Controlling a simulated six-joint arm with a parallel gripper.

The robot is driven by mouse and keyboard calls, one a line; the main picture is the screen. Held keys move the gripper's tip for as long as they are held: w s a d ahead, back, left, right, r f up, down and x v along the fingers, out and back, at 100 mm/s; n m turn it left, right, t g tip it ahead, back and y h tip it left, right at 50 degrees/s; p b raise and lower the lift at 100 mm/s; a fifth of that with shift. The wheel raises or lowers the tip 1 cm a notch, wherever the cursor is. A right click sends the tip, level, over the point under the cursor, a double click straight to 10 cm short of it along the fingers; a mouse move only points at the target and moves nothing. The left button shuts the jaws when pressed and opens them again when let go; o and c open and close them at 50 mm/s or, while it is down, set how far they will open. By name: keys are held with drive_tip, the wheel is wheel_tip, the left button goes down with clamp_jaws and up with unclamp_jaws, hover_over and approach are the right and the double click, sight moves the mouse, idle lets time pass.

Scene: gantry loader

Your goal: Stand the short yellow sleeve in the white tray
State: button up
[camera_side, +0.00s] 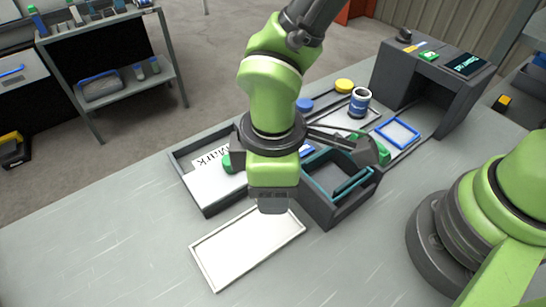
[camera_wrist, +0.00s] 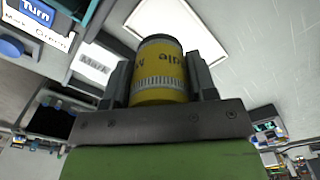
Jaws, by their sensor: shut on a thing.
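The short yellow sleeve (camera_wrist: 160,77), with dark lettering, a grey band and a dark rim, is between the two fingers of my gripper (camera_wrist: 159,68) in the wrist view. My gripper is shut on it. In the side view my gripper (camera_side: 272,203) points down near the back right edge of the white tray (camera_side: 245,252); the sleeve is hidden there by my gripper and wrist. The tray is a flat, empty rectangle with a low rim. It also shows in the wrist view (camera_wrist: 180,22), beyond the sleeve.
A dark open bin (camera_side: 335,207) with a teal rim stands close right of my gripper. A dark shallow tray (camera_side: 208,205) with a "Mark" card lies to the left. The table front is clear.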

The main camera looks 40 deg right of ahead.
drive_tip(key=shift+f, duration=3.5)
drive_tip(key=shift+f, duration=0.2)
drive_tip(key=o, duration=1.5)
drive_tip(key=shift+r, duration=4.5)
